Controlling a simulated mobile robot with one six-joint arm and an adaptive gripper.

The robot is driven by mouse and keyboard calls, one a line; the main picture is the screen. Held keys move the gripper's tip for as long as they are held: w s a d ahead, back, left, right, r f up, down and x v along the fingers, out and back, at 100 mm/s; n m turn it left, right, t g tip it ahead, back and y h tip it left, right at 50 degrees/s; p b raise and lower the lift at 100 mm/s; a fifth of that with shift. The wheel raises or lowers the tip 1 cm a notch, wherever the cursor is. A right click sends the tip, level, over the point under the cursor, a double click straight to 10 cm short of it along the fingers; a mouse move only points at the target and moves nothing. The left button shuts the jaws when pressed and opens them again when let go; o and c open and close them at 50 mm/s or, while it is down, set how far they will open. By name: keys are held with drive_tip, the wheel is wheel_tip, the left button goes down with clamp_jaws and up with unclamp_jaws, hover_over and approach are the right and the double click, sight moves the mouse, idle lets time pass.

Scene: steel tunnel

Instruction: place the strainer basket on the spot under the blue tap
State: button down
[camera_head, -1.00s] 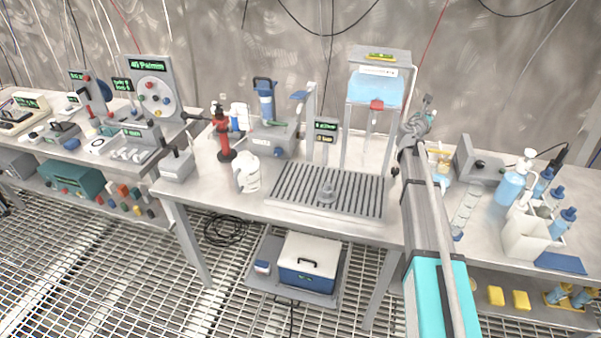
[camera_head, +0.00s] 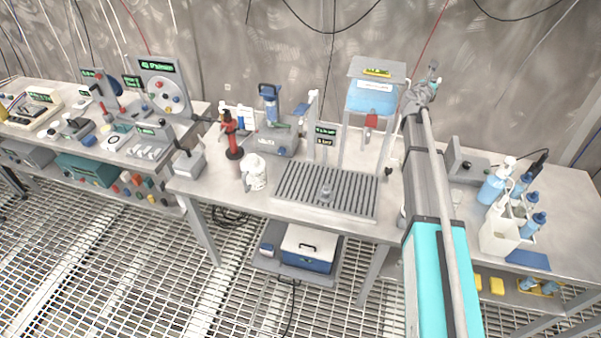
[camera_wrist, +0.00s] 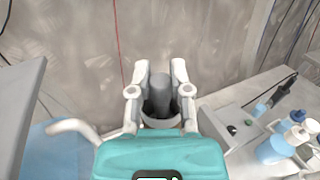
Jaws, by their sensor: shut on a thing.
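My gripper (camera_wrist: 160,75) is shut on a grey, rounded thing (camera_wrist: 161,92) with a pale ring around its lower part. I take this to be the strainer basket, though its shape is partly hidden by the fingers and my teal wrist. In the head view my gripper (camera_head: 428,84) is small and raised beside the water tank (camera_head: 372,98), to its right; the held thing is not clear there. A flat blue piece (camera_head: 301,109) beside a grey post may be the blue tap. The spot under it cannot be made out. A red tap (camera_head: 371,121) hangs below the tank.
A white bottle caddy (camera_head: 498,238) stands on the right bench.

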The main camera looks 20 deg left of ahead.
sight(434, 80)
drive_tip(key=shift+r+p, duration=2.2)
drive_tip(key=shift+r, duration=0.6)
drive_tip(key=shift+s, duration=0.1)
